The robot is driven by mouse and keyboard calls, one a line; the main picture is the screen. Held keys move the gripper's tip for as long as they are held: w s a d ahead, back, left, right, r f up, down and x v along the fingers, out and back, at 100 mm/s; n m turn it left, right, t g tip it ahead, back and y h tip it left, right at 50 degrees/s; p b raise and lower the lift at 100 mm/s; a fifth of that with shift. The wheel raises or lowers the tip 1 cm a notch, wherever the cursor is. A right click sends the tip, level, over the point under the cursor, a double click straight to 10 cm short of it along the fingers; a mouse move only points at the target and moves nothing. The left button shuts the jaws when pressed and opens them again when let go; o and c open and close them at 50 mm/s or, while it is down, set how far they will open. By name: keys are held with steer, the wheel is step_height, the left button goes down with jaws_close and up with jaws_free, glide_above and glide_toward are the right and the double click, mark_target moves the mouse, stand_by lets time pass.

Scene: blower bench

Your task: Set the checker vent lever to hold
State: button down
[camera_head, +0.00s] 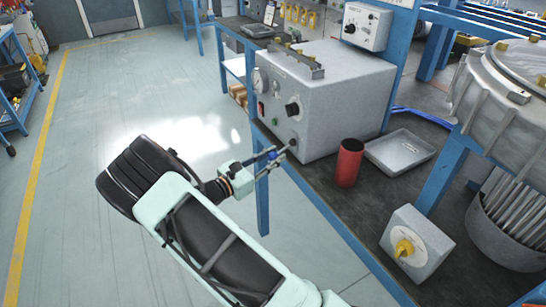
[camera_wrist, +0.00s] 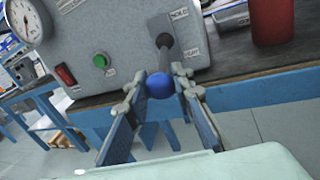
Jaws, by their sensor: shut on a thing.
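The checker (camera_head: 325,95) is a grey box on the bench with a gauge, buttons and a knob on its front. Its vent lever (camera_wrist: 166,52) has a dark shaft and a blue ball knob (camera_wrist: 160,86). The lever sticks out from the lower right of the front panel, towards me. A HOLD label (camera_wrist: 179,14) is above and right of the lever's base, and another label (camera_wrist: 192,52) is lower right. My gripper (camera_wrist: 158,88) is shut on the blue knob, with one finger on each side. In the head view my gripper (camera_head: 268,158) is at the checker's front.
A red cylinder (camera_head: 348,163) and a grey tray (camera_head: 400,151) stand on the bench right of the checker. A grey box with a yellow knob (camera_head: 404,248) is nearer the front. A blue bench leg (camera_head: 262,200) is below my gripper.

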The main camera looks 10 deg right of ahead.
mark_target(272, 153)
steer(key=shift+r, duration=0.1)
steer(key=r+g+y+p, duration=0.1)
steer(key=r+p, duration=0.1)
steer(key=p, duration=0.1)
steer(key=shift+a+p, duration=0.15)
steer(key=shift+p, duration=0.2)
steer(key=r+g+y+p, duration=0.1)
steer(key=y+p, duration=0.1)
steer(key=p, duration=0.1)
steer(key=shift+r+m+p, duration=0.3)
steer(key=shift+m, duration=0.1)
step_height(272, 153, up, 2)
steer(key=g+y+p, duration=0.1)
steer(key=y+p, duration=0.2)
steer(key=p, duration=0.1)
steer(key=shift+m+g, duration=0.3)
steer(key=shift+r+y+p, duration=0.2)
steer(key=shift+y+p, duration=0.5)
steer(key=c, duration=1.7)
jaws_free()
steer(key=shift+d, duration=0.2)
steer(key=shift+o, duration=0.2)
